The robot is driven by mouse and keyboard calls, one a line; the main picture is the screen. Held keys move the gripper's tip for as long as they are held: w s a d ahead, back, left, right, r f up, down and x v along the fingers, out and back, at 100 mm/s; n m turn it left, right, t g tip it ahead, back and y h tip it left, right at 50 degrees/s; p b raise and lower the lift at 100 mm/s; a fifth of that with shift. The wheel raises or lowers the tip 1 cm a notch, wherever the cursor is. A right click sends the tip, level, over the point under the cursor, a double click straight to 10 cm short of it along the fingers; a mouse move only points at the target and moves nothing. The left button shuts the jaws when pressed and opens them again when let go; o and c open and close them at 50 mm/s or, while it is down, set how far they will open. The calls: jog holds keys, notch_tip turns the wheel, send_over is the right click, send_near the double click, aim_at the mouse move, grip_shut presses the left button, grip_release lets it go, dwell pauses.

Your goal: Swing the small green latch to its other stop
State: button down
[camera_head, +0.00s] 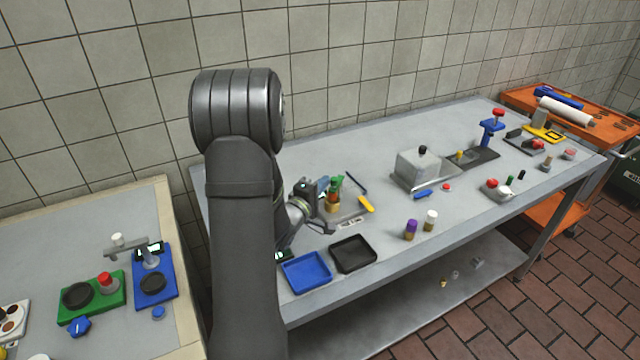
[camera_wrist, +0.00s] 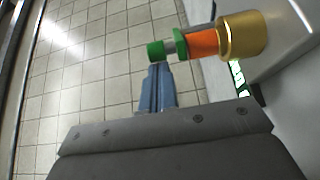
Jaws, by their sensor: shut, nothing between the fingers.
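A small upright fixture with a brass body (camera_head: 332,206), an orange band and a green part (camera_head: 337,182) on top stands on a grey plate at the near side of the grey table. In the wrist view the green end (camera_wrist: 155,50), a silver neck, a green collar (camera_wrist: 181,43), an orange section (camera_wrist: 203,42) and the brass body (camera_wrist: 242,36) lie in a row. My gripper (camera_wrist: 158,68) has its blue fingers together and empty, with the tips just beside the green end. I cannot tell whether they touch it. In the head view my gripper (camera_head: 323,186) is left of the fixture.
A yellow handle (camera_head: 366,204) and a dark bar (camera_head: 357,183) are right of the fixture. A blue tray (camera_head: 306,271) and a black tray (camera_head: 353,252) lie at the front edge. A purple-capped jar (camera_head: 411,229) and a white-capped jar (camera_head: 430,220) stand further right.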

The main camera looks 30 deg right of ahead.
jog(key=shift+s+d+f+m+g+h, duration=0.1)
jog(key=shift+s+d+m+g+h, duration=0.1)
jog(key=shift+s+d, duration=0.3)
jog(key=shift+s+d+m+g+h, duration=0.1)
jog(key=shift+s+d+g, duration=0.15)
jog(key=shift+s, duration=0.4)
jog(key=w+a, duration=0.2)
jog(key=a, duration=0.3)
jog(key=s+d+t, duration=0.1)
jog(key=s+d, duration=0.1)
jog(key=s, duration=0.7)
jog(key=shift+n+y, duration=0.4)
jog(key=w+d, duration=0.1)
jog(key=w, duration=0.6)
jog(key=shift+w+d+g+h, duration=0.2)
jog(key=shift+w+g+h, duration=0.1)
jog(key=shift+w+g, duration=0.1)
jog(key=shift+m, duration=0.3)
